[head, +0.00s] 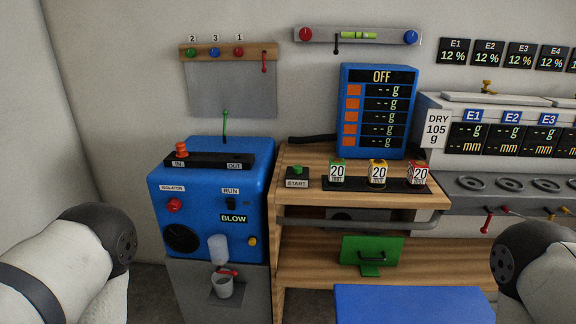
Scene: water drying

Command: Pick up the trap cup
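A small grey cup (221,287), which looks like the trap cup, stands at the lower left on a small dark ledge of the grey cabinet (187,290). It appears upright and open at the top. Just above it is a red lever (229,272), and above that a whitish translucent bowl (217,247) hangs at the front of the blue machine (165,215). I cannot tell whether the lever touches the cup's rim. Only rounded links of my two arms show, at the left and right edges. Both of my grippers are out of view.
A wooden bench (290,215) stands right of the machine, with a metal rail (350,225) along its front. A green panel with a handle (371,250) is on its lower shelf. A blue surface (415,305) is at the bottom. Floor shows left of the cabinet.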

